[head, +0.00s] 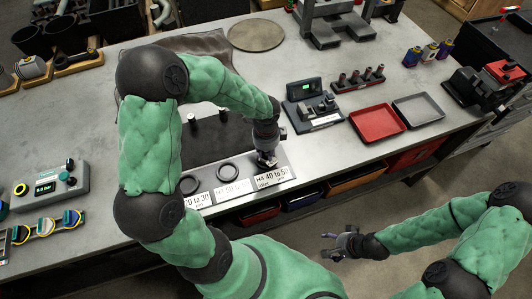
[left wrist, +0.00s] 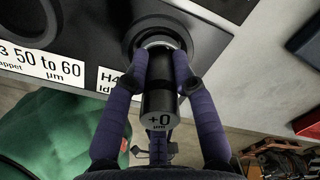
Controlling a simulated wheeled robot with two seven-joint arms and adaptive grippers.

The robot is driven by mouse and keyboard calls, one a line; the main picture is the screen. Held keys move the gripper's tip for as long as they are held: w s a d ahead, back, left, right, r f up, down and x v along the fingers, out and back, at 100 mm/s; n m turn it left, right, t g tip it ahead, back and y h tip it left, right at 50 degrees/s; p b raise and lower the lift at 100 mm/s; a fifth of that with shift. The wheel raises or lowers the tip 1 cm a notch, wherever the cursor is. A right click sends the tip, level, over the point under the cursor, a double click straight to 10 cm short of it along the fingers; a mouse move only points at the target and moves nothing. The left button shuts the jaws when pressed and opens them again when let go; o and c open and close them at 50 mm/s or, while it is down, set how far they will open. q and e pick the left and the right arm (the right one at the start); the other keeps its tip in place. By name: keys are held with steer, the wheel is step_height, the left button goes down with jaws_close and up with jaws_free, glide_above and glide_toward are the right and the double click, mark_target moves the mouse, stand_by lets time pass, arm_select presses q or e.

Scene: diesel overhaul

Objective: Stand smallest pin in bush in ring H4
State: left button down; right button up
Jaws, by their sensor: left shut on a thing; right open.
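My left gripper (head: 267,155) is over the H4 place on the grey board, above the label "H4 40 to 50" (head: 272,175). In the left wrist view its purple fingers (left wrist: 163,72) are shut on a black cylindrical pin (left wrist: 158,103) marked "+0 µm". The pin's far end points at a dark ring (left wrist: 130,38), where a pale metal rim (left wrist: 158,40) shows; whether the pin is inside it I cannot tell. The gripper hides most of ring H4 in the head view. My right gripper (head: 345,241) is open and empty, beyond the bench's front edge.
A gauge with a green display (head: 312,103), a rack of dark pins (head: 358,79), a red tray (head: 377,121) and a grey tray (head: 418,108) stand to the right.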

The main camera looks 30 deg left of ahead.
arm_select(q)
steer(key=shift+s+d+f, duration=0.15)
steer(key=shift+s+f, duration=0.25)
steer(key=shift+f, duration=0.2)
steer(key=shift+s+d+f, duration=0.1)
steer(key=shift+s+f, duration=0.25)
steer(key=shift+f, duration=0.25)
arm_select(e)
steer(key=shift+f, duration=0.3)
arm_select(q)
steer(key=c, duration=0.9)
jaws_free()
steer(key=shift+c, duration=0.2)
steer(key=shift+w+a+f+g, duration=0.15)
steer(key=shift+w+a, duration=0.05)
steer(key=shift+w, duration=0.25)
steer(key=shift+w+a+f+g, duration=0.15)
steer(key=shift+w, duration=0.25)
steer(key=shift+s+d+r, duration=0.1)
steer(key=shift+s+r, duration=0.1)
steer(key=shift+r, duration=0.05)
steer(key=shift+w, duration=0.1)
arm_select(e)
steer(key=shift+w+a, duration=0.2)
steer(key=shift+w, duration=0.25)
arm_select(q)
steer(key=shift+r, duration=0.5)
step_height(320, 180, up, 11)
steer(key=shift+r, duration=0.1)
